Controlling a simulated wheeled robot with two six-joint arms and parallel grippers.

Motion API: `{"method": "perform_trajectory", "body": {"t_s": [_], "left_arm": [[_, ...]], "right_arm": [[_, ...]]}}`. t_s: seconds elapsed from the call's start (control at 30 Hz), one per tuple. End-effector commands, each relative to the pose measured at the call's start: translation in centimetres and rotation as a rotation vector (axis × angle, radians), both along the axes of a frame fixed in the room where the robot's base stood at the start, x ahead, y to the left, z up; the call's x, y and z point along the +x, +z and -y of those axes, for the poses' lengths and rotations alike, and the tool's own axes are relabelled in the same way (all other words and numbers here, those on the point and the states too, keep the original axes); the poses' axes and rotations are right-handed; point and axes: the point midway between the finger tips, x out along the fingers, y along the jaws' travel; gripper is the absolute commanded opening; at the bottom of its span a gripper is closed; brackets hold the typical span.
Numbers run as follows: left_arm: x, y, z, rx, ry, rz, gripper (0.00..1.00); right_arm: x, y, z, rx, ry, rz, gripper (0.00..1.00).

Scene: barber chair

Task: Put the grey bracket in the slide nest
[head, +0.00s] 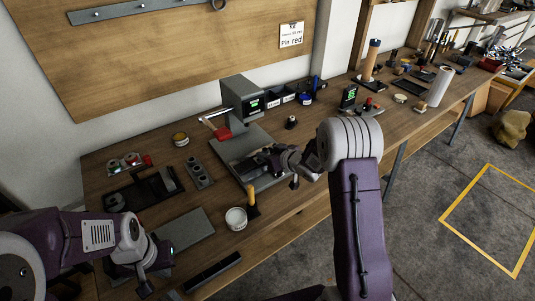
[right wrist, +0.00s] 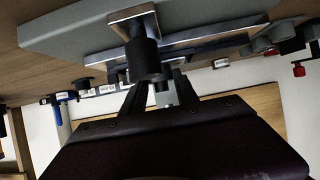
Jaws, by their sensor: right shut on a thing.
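My right gripper (head: 272,162) is at the front of the press's slide. In the right wrist view its fingers (right wrist: 150,85) close around a black cylindrical knob (right wrist: 146,58), which joins a metal plate of the slide (right wrist: 132,14). The slide (head: 256,165) lies on the grey press base (head: 233,147); the arm partly hides it and I cannot make out its nest. A dark grey angular piece (head: 162,182), perhaps the grey bracket, is in the black tray (head: 122,200) at left. My left gripper (head: 142,275) is low at left, its jaws unclear.
A holed grey block (head: 198,172), a white cup (head: 236,218), an upright wooden-handled tool (head: 252,197) and a flat grey mat (head: 183,230) are nearby.

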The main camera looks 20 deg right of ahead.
Motion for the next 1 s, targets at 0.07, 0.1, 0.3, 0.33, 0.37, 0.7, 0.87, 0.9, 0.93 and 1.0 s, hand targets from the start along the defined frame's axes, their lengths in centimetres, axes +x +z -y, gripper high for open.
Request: {"method": "perform_trajectory", "body": {"t_s": [0.07,0.1,0.3,0.33,0.37,0.7,0.87,0.9,0.93,1.0], "left_arm": [[0.0,-0.1,0.0,0.0,0.0,0.0,0.0],[0.0,0.0,0.0,0.0,0.0,0.0,0.0],[0.0,-0.1,0.0,0.0,0.0,0.0,0.0],[0.0,-0.1,0.0,0.0,0.0,0.0,0.0],[0.0,0.0,0.0,0.0,0.0,0.0,0.0],[0.0,0.8,0.0,0.0,0.0,0.0,0.0],[0.0,1.3,0.0,0.0,0.0,0.0,0.0],[0.0,1.4,0.0,0.0,0.0,0.0,0.0],[0.0,1.5,0.0,0.0,0.0,0.0,0.0],[0.0,1.7,0.0,0.0,0.0,0.0,0.0]], "right_arm": [[0.0,-0.1,0.0,0.0,0.0,0.0,0.5],[0.0,-0.1,0.0,0.0,0.0,0.0,0.58],[0.0,-0.1,0.0,0.0,0.0,0.0,0.58],[0.0,-0.1,0.0,0.0,0.0,0.0,0.58],[0.0,0.0,0.0,0.0,0.0,0.0,0.58],[-3.6,2.7,1.5,0.001,-0.005,0.001,0.58],[-6.9,4.6,2.7,0.001,-0.004,0.001,0.58],[-7.7,5.0,2.9,0.001,-0.004,0.001,0.58],[-8.1,5.2,3.1,0.0,-0.004,0.0,0.58],[-8.9,5.7,3.4,0.001,-0.003,0.001,0.58]]}}
